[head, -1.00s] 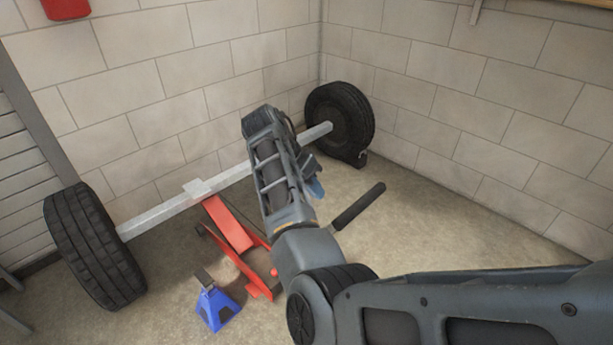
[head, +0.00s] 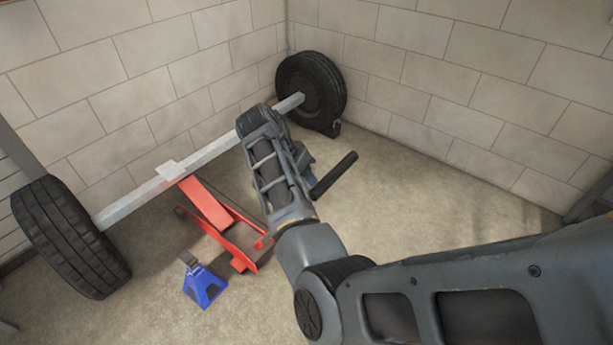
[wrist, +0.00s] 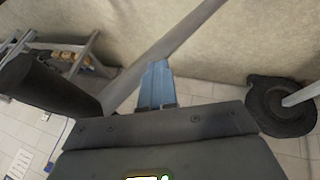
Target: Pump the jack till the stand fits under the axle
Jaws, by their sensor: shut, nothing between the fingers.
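The red floor jack (head: 207,204) stands under the grey axle beam (head: 140,203), its raised arm reaching up to a pad on the beam. Its handle ends in a black grip (head: 334,174) pointing up right; the lower handle is hidden behind my arm. The blue jack stand (head: 204,286) is upright on the floor, left of the jack and on the near side of the axle. My gripper (wrist: 156,84) is shut and empty, with pale blue fingers. In the wrist view the black grip (wrist: 45,86) lies to their left, apart from the fingertips.
A left tyre (head: 68,238) and a far right tyre (head: 312,92) sit at the axle's ends. Block walls meet behind the far tyre. Floor (head: 420,200) is clear right of the handle. The wrist view shows a wheel (wrist: 283,105) on the right.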

